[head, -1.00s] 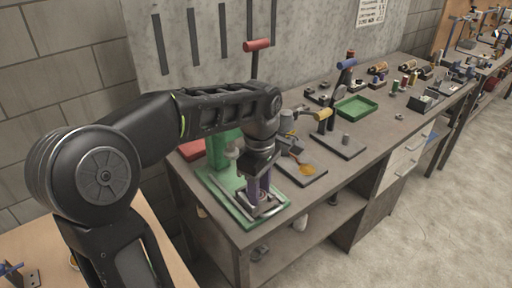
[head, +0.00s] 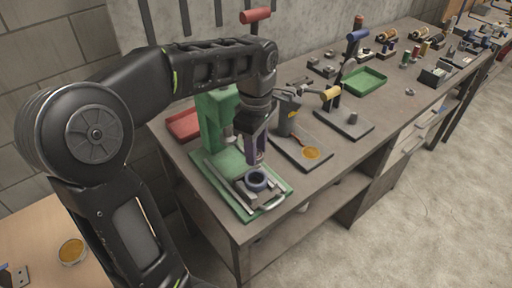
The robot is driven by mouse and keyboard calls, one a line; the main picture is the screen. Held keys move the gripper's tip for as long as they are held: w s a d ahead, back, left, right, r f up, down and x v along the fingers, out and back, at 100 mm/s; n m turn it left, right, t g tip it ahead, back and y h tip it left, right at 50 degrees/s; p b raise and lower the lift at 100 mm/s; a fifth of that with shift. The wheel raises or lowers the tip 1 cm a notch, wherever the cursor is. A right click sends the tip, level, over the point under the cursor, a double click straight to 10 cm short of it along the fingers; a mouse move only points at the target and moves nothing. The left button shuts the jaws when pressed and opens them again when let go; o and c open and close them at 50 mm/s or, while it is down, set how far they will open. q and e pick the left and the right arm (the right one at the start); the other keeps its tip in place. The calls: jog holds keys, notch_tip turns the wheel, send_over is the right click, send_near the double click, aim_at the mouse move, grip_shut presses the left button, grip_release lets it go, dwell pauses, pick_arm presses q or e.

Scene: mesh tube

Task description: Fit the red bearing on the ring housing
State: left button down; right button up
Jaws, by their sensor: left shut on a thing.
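The ring housing looks like a dark purple ring (head: 257,180) lying on the grey plate of the green press (head: 215,115), its opening facing up. My left gripper (head: 259,158) points down above and slightly behind the ring. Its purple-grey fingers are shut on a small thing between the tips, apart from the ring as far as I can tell. This thing is mostly hidden and too small to identify surely as the red bearing. No other red bearing is clear to me. My right gripper is not in view.
The press's red-handled lever (head: 256,15) rises behind my left arm. A red tray (head: 184,125) is left of the press. A smaller press with a yellow handle (head: 329,93) and a green tray (head: 364,82) stand to the right. The bench front edge is close to the green base.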

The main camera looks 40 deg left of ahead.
aim_at(256, 170)
pick_arm(q)
jog(key=shift+f+b, duration=2.15)
jog(key=shift+f, duration=0.75)
jog(key=shift+f+b, duration=0.5)
jog(key=shift+f, duration=0.35)
jog(key=c, duration=0.9)
grip_release()
notch_tip(256, 170, up, 8)
jog(key=p, duration=0.1)
jog(key=shift+s+d+f, duration=0.1)
